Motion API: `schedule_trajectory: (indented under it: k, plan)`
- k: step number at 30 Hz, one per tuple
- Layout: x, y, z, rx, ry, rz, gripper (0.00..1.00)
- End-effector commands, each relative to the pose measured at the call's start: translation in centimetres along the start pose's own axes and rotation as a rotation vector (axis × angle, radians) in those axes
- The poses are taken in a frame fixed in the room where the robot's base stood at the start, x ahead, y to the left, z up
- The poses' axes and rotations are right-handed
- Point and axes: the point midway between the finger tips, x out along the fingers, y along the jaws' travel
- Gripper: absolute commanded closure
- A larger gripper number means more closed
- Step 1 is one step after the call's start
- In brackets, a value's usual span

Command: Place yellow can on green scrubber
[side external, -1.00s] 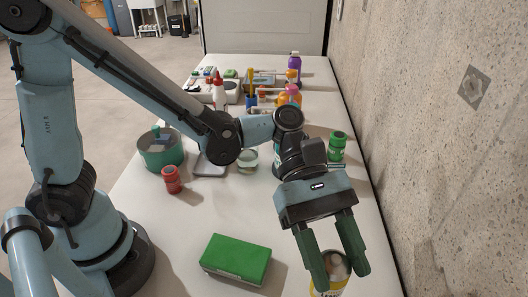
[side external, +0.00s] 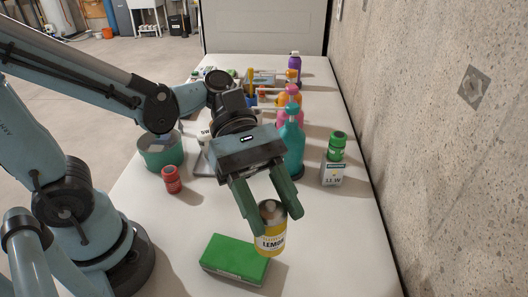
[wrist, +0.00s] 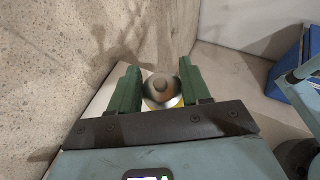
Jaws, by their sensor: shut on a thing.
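The yellow can (side external: 271,240) has a lemon label and a silver domed top, and stands upright between my fingers. My gripper (side external: 274,214) is shut on it. In the side view the can overlaps the right end of the green scrubber (side external: 232,257), a green block lying flat near the table's front. I cannot tell whether the can's base touches the scrubber. In the wrist view the can's top (wrist: 162,90) shows between my green fingers (wrist: 160,88); the scrubber is hidden there.
A red jar (side external: 171,180) and a green round container (side external: 161,152) stand at the left. A concrete wall (side external: 430,120) bounds the right. The table's front right is clear.

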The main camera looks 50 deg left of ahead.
Motion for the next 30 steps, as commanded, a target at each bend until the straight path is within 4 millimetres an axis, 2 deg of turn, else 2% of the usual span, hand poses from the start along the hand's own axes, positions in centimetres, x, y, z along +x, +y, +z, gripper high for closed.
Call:
schedule_trajectory:
  k: [3, 9, 21, 30]
  plan:
    - [-2.0, -0.6, -0.9, -0.020, -0.003, 0.038, 1.00]
    - [-3.4, -1.2, -1.7, -0.032, -0.006, 0.061, 1.00]
    - [-2.1, -1.2, -4.8, -0.034, -0.006, 0.063, 1.00]
    - [-1.5, -1.2, -5.9, -0.034, -0.006, 0.063, 1.00]
